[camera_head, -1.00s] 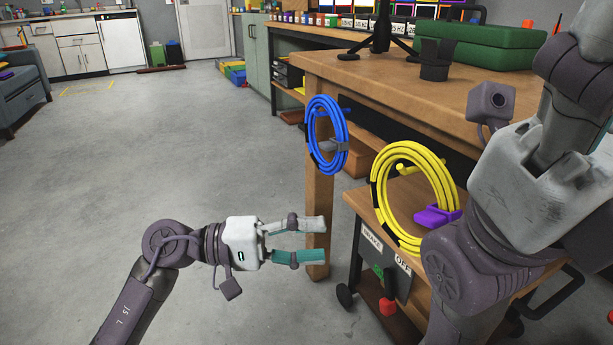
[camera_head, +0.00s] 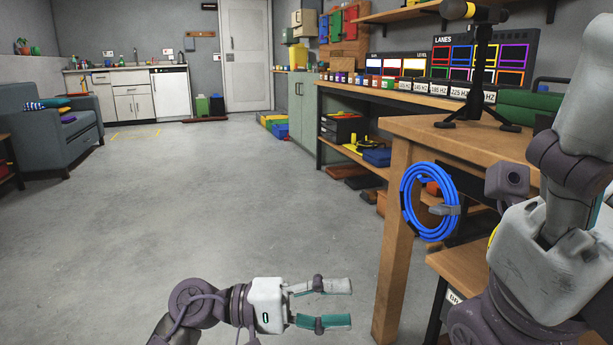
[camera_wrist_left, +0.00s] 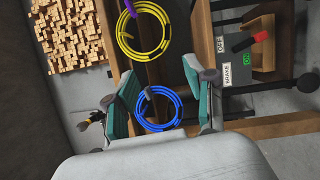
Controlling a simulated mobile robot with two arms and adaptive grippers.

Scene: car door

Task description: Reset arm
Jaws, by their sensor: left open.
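My left gripper (camera_head: 336,304) comes in at the bottom of the head view, pointing right, with its two fingers apart and nothing between them. It is over the floor, left of the wooden workbench (camera_head: 455,132). In the left wrist view its open fingers (camera_wrist_left: 160,105) frame a blue cable coil (camera_wrist_left: 158,126), which lies beyond them.
The blue coil (camera_head: 428,202) hangs at the workbench's side. A yellow coil (camera_wrist_left: 143,52) and a brake switch panel (camera_wrist_left: 232,72) show in the left wrist view. A tripod (camera_head: 478,85) stands on the bench. The floor (camera_head: 230,200) at left is clear.

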